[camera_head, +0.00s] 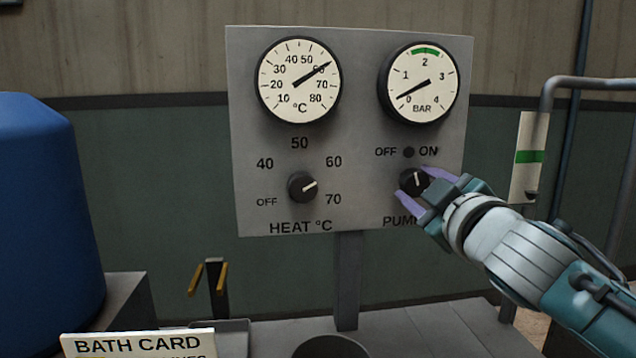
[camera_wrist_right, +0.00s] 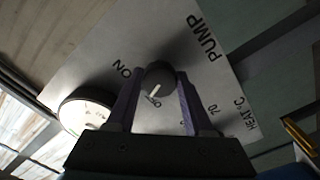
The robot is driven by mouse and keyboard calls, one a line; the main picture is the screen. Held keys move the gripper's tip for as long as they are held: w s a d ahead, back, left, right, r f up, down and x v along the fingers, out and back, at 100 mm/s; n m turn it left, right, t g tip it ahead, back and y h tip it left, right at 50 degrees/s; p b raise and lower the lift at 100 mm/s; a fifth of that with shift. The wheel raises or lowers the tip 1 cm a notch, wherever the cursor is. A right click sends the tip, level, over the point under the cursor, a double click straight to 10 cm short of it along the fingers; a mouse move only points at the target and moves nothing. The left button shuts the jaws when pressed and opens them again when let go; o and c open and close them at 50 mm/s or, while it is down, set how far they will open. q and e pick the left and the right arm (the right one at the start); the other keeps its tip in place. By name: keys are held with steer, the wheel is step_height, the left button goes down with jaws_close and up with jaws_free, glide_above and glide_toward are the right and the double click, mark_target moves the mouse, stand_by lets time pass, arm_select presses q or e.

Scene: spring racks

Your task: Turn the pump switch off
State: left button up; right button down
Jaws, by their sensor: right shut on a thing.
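The pump switch (camera_head: 411,184) is a small black knob with a white mark, low on the right side of a grey panel (camera_head: 352,120). OFF is printed to its upper left and ON to its upper right, with a dark round lamp (camera_head: 408,152) between. In the head view the mark points nearly straight up. In the right wrist view the knob (camera_wrist_right: 158,76) has its mark towards the OFF print. My right gripper (camera_head: 414,183) has its purple fingers on both sides of the knob, shut on it. My left gripper is not in view.
The heat knob (camera_head: 302,186) is left of the pump switch, pointing near 70. Above are a temperature gauge (camera_head: 299,80) near 60 and a pressure gauge (camera_head: 419,83) near 0. A blue tank (camera_head: 40,200) and a bath card (camera_head: 138,343) are at the left.

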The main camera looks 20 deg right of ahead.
steer(key=shift+n, duration=1.1)
steer(key=shift+c, duration=1.4)
jaws_free()
steer(key=shift+s, duration=0.15)
steer(key=v, duration=0.9)
steer(key=shift+s, duration=0.35)
steer(key=shift+a, duration=0.1)
